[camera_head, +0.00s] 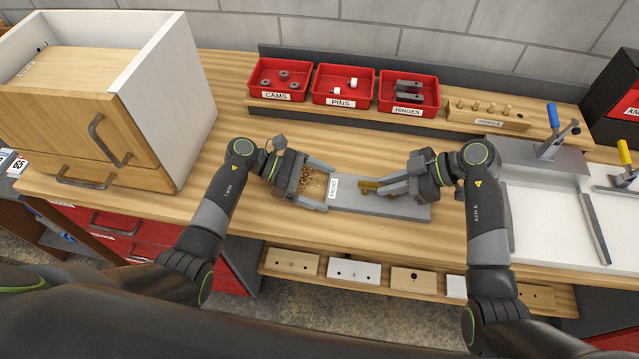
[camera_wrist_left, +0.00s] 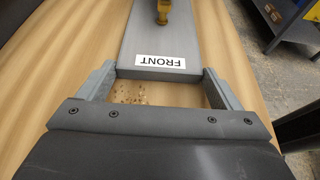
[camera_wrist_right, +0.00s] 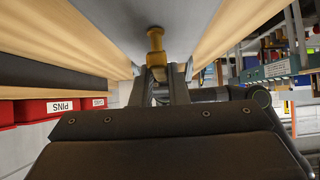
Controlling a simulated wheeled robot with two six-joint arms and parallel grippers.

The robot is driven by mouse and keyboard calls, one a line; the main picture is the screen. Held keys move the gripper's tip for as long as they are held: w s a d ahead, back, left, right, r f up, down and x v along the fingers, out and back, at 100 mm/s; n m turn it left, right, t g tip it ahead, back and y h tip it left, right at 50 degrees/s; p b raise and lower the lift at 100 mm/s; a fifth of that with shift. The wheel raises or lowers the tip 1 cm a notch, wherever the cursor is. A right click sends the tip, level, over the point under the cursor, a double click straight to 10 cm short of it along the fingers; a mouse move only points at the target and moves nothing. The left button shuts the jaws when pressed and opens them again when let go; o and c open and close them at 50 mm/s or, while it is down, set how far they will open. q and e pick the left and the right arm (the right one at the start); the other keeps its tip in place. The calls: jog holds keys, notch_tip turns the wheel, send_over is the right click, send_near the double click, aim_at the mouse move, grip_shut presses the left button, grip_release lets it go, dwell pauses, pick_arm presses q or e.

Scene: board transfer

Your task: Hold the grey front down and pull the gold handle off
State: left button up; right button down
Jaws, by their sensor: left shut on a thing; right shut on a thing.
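The grey front (camera_head: 405,207), a flat board with a white FRONT label (camera_head: 334,188), lies on the wooden bench. It also shows in the left wrist view (camera_wrist_left: 168,42). My left gripper (camera_head: 326,186) is shut across the left end of the board, one finger on each long edge. The gold handle (camera_head: 369,187) is on the board's upper face; its end shows in the left wrist view (camera_wrist_left: 162,12). My right gripper (camera_head: 382,188) is shut on the handle, coming from the right. In the right wrist view the handle (camera_wrist_right: 156,42) stands against the board's face between the fingers.
Red bins of cams (camera_head: 279,80), pins (camera_head: 343,86) and hinges (camera_head: 408,93) stand behind. A wooden cabinet (camera_head: 95,100) is at left. A white fixture with toggle clamps (camera_head: 548,215) is at right. Sample fronts (camera_head: 352,271) lie on a lower shelf.

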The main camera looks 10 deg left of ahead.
jog(key=shift+r, duration=0.2)
jog(key=shift+r, duration=0.85)
jog(key=shift+r, duration=2.55)
jog(key=shift+w, duration=0.1)
jog(key=w+a, duration=0.3)
jog(key=w, duration=0.9)
